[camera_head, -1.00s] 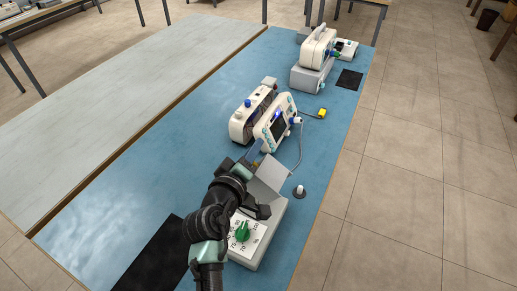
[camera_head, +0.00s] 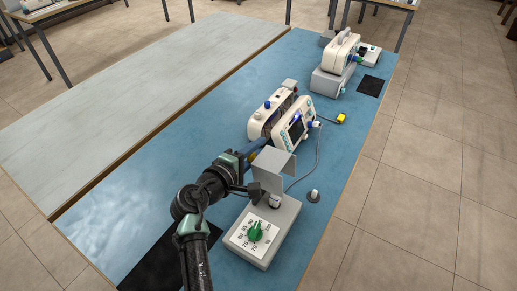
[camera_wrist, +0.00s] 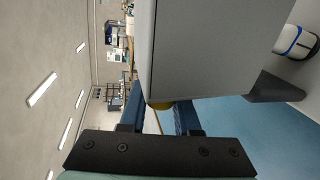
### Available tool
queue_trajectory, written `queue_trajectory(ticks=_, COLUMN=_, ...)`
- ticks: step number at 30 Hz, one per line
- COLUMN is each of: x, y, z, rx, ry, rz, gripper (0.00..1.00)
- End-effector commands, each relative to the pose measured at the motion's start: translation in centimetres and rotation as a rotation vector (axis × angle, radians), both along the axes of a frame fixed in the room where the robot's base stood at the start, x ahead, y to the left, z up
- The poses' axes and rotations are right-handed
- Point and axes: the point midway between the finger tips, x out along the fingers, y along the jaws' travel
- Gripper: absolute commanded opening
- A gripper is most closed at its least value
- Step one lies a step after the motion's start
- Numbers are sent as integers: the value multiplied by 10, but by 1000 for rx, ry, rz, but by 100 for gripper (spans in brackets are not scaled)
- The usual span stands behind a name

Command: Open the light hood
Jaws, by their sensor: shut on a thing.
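The light hood (camera_head: 268,172) is a grey folded panel at the back of a grey device (camera_head: 262,230) with a green dial (camera_head: 255,232). It is raised, with one face standing nearly upright, and a small pale cylinder (camera_head: 275,200) shows below it. In the wrist view the hood (camera_wrist: 205,45) fills the upper middle, close to the fingers. My gripper (camera_wrist: 160,118) has blue fingers, shut on the hood, with the exact contact partly hidden. A small yellowish piece (camera_wrist: 160,105) shows between them. In the head view my gripper (camera_head: 258,146) is at the hood's left, partly hidden.
White monitors (camera_head: 292,125) stand just behind the hood on the blue table (camera_head: 130,205). A small white-topped knob (camera_head: 314,195) and a cable lie to the right. More devices (camera_head: 338,60) stand at the far end. The grey table (camera_head: 120,110) at left is bare.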

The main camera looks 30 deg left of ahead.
Motion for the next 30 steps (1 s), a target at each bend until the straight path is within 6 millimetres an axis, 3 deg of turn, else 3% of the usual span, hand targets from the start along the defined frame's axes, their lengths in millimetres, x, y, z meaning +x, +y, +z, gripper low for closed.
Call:
queue_trajectory(ticks=14, x=0, y=1, z=-1, rx=-14, ry=2, rz=1, gripper=0)
queue_trajectory(ticks=15, x=0, y=1, z=-1, rx=-14, ry=2, rz=1, gripper=34)
queue_trajectory(ticks=19, x=0, y=1, z=-1, rx=-13, ry=2, rz=0, gripper=58)
queue_trajectory(ticks=20, x=0, y=1, z=-1, rx=-13, ry=2, rz=0, gripper=61)
queue_trajectory(ticks=30, x=-2, y=1, z=0, rx=-13, ry=1, rz=1, gripper=61)
